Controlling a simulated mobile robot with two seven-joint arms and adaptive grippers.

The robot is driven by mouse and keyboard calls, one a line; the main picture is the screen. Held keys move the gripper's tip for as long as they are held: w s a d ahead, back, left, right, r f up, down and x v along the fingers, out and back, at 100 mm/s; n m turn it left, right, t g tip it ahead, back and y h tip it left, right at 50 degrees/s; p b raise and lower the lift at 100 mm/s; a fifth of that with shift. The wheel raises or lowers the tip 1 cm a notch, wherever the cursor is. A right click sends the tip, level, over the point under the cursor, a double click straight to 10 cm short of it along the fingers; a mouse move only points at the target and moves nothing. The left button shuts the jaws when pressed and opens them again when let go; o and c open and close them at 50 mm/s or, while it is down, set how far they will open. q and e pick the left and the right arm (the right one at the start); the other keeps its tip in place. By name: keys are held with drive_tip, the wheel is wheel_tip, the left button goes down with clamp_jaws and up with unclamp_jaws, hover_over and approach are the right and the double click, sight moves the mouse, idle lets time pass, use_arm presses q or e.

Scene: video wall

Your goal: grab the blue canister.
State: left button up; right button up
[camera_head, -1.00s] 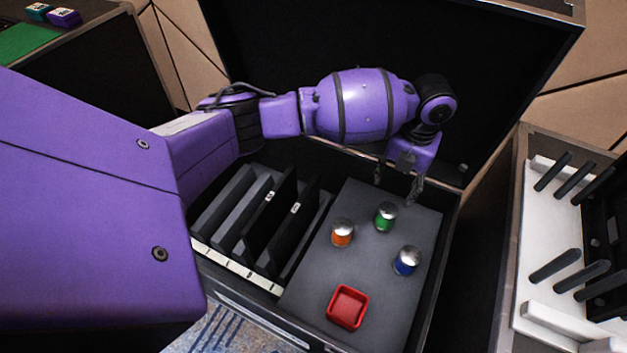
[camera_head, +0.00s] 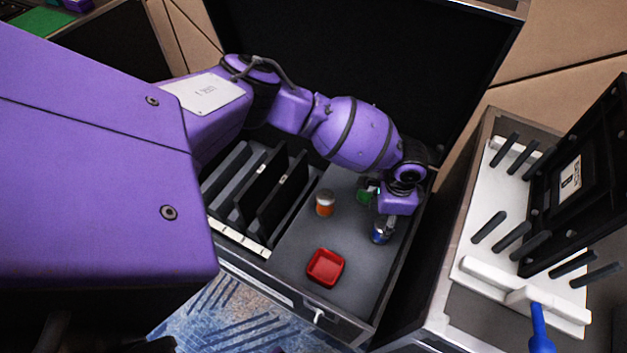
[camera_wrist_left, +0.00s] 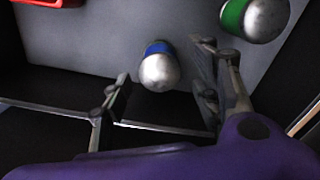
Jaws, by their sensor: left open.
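The blue canister (camera_head: 379,235), with a silver domed top, stands on the grey surface inside the open black case, partly hidden by my left gripper. It also shows in the left wrist view (camera_wrist_left: 159,67). My left gripper (camera_head: 384,224) is just above and beside it. In the wrist view its open fingers (camera_wrist_left: 165,95) are to either side of the silver top, not closed on it. A green canister (camera_head: 366,192) stands just behind, partly hidden by my arm; it shows at the wrist view's upper right (camera_wrist_left: 236,14). My right gripper is not in view.
An orange canister (camera_head: 325,203) stands left of the blue one. A red square tray (camera_head: 325,268) lies in front. Black upright panels (camera_head: 270,195) fill the case's left part. To the right is a white rack (camera_head: 480,235) with black pegs.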

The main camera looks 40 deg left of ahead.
use_arm(q)
drive_tip(key=shift+w, duration=0.1)
drive_tip(key=shift+f+n, duration=0.3)
drive_tip(key=shift+f, duration=0.05)
drive_tip(key=f, duration=0.2)
drive_tip(key=f+b, duration=0.1)
drive_tip(key=f, duration=0.1)
drive_tip(key=d+f+b, duration=0.1)
drive_tip(key=f, duration=0.1)
drive_tip(key=shift+f, duration=0.25)
drive_tip(key=shift+f+b, duration=0.25)
drive_tip(key=shift+b, duration=0.05)
drive_tip(key=c, duration=1.2)
drive_tip(key=shift+c, duration=0.4)
drive_tip(key=shift+r, duration=0.1)
